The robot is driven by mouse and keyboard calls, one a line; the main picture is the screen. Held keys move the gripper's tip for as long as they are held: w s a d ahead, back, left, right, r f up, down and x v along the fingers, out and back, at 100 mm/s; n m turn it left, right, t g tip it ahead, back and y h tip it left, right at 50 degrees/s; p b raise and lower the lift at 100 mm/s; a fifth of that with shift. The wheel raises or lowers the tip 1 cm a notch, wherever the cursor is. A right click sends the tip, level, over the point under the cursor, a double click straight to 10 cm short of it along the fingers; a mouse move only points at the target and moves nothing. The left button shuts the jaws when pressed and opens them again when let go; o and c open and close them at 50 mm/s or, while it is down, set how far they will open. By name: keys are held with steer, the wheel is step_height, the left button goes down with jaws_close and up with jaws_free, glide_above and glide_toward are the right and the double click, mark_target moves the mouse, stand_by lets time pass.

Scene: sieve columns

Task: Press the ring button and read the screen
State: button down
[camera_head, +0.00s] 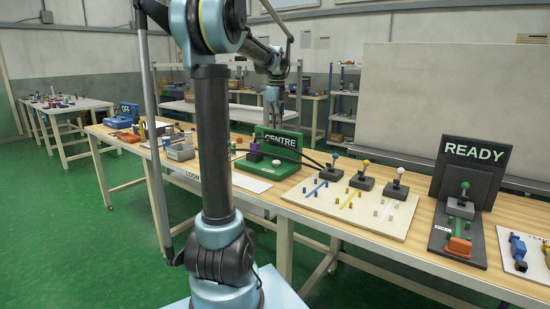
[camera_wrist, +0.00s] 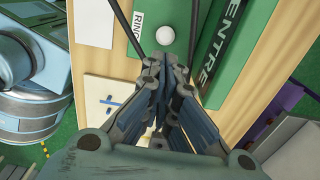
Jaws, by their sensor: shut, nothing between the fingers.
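The green CENTRE unit (camera_head: 266,170) sits on the long wooden bench in the head view, and its upright sign (camera_head: 282,142) reads "CENTRE". In the wrist view the green base (camera_wrist: 176,12) carries a white round knob (camera_wrist: 163,38) beside a label of which "RIN" can be read; I take it to be the ring button. My gripper (camera_head: 274,105) is above the unit. In the wrist view my gripper (camera_wrist: 165,75) is shut and empty, its fingertips next to the knob in the picture. I cannot tell the height gap.
A board with several levers (camera_head: 350,215) lies right of the unit, then a black READY stand (camera_head: 476,152). A grey bin (camera_head: 180,152) and an OFF sign (camera_head: 129,111) stand to the left. Dark cables cross near the unit.

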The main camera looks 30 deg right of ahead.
mark_target(276, 162)
steer(key=shift+f, duration=0.1)
step_height(276, 162, down, 14)
steer(key=shift+r, duration=0.1)
stand_by(0.7)
